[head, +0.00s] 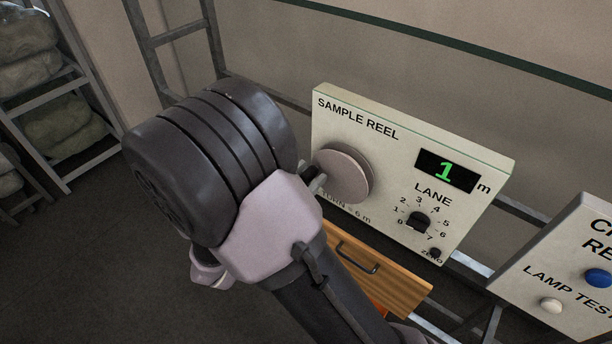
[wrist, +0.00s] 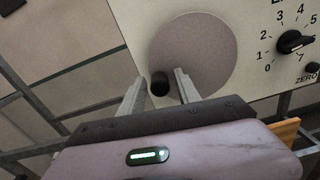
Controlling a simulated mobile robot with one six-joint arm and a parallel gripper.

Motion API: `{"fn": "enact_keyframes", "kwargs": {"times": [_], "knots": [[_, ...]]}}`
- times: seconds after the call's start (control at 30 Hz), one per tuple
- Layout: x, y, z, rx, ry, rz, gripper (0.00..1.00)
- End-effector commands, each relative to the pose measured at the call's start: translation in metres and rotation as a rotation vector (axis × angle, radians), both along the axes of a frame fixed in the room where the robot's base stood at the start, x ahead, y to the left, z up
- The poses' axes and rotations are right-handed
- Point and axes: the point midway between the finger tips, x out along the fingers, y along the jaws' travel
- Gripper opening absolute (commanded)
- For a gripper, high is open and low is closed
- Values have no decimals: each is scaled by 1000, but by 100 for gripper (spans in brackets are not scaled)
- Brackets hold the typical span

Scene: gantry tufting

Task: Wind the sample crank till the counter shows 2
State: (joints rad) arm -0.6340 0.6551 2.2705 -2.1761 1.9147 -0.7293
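The sample reel panel (head: 400,160) stands at the right of the head view. Its counter (head: 447,171) shows a green 1, with "m" beside it. The crank is a round pinkish-grey disc (head: 345,172) with a dark handle at its lower left. In the wrist view the disc (wrist: 205,50) and the dark handle (wrist: 159,84) are in plain sight. My gripper (wrist: 161,82) has its two fingers apart, one on each side of the handle. A gap shows at least on the right side. In the head view my arm hides most of the gripper.
A lane selector (head: 419,220) and a zero button (head: 435,253) sit on the same panel. Below is a wooden drawer (head: 400,279) with a dark handle. Another panel (head: 560,270) with blue and white buttons stands at lower right. Shelves with sacks (head: 55,130) are at left.

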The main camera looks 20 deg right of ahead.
Motion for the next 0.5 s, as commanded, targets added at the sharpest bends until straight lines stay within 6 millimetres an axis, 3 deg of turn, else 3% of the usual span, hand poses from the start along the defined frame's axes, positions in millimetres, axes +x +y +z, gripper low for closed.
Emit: {"fn": "enact_keyframes", "kwargs": {"times": [0.03, 0.17, 0.2, 0.5], "knots": [[0, 0, 0, 0, 0, 0, 27], [0, 0, 0, 0, 0, 0, 2], [0, 0, 0, 0, 0, 0, 0], [0, 0, 0, 0, 0, -1, 0]]}}
